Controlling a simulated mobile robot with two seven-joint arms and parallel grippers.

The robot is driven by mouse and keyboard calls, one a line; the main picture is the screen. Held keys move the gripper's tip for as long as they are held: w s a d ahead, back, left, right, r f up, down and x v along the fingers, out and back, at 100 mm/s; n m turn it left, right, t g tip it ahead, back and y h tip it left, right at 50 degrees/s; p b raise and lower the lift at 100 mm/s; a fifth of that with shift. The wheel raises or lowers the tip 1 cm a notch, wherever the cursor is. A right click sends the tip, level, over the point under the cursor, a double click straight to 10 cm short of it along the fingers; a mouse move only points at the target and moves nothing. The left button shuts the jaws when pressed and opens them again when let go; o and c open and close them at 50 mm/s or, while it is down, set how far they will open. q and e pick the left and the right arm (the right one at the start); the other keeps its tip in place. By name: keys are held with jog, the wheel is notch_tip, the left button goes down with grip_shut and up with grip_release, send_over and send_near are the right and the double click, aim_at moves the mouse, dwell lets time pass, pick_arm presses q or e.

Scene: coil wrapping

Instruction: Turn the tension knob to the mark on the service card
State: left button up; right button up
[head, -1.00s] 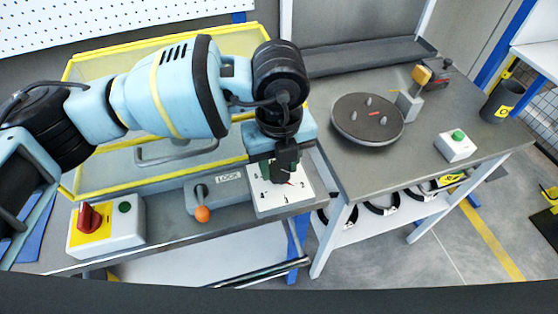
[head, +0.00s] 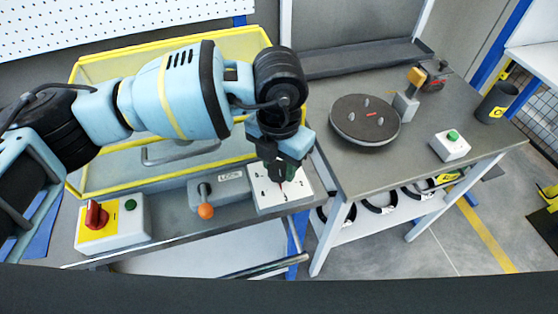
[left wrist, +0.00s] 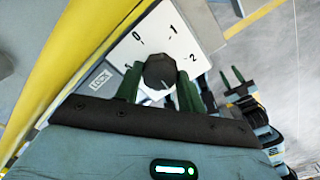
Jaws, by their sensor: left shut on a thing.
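The tension knob (left wrist: 159,72) is dark and rounded, on a white dial plate (left wrist: 196,32) with printed numbers including 0, -1 and -2. The plate (head: 298,190) also shows in the head view, at the bench's right end. My left gripper (head: 280,178) comes down over it and hides most of the knob. In the left wrist view my left gripper (left wrist: 158,82) has its green fingers on both sides of the knob, shut on it. Which mark the knob points to is unclear. I cannot make out a service card. My right gripper (left wrist: 233,82) shows small in the left wrist view, its fingers apart.
Left of the plate are a LOCK block with an orange-tipped lever (head: 206,211) and a box with a red switch (head: 97,214). A yellow-framed clear guard (head: 120,180) stands behind. The right table holds a dark turntable (head: 365,120), a green-button box (head: 450,145) and a dark cup (head: 497,101).

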pick_arm(q)
jog(key=m, duration=0.5)
jog(key=shift+m, duration=0.3)
jog(key=m+b, duration=0.1)
jog(key=m, duration=0.2)
jog(key=shift+m, duration=0.8)
pick_arm(e)
jog(key=shift+s+a+f, duration=0.15)
jog(key=shift+s+f, duration=0.3)
jog(key=shift+f, duration=0.35)
pick_arm(q)
jog(key=shift+r, duration=0.1)
jog(key=o, duration=1)
pick_arm(e)
jog(key=shift+s+f, duration=0.1)
jog(key=shift+s, duration=0.05)
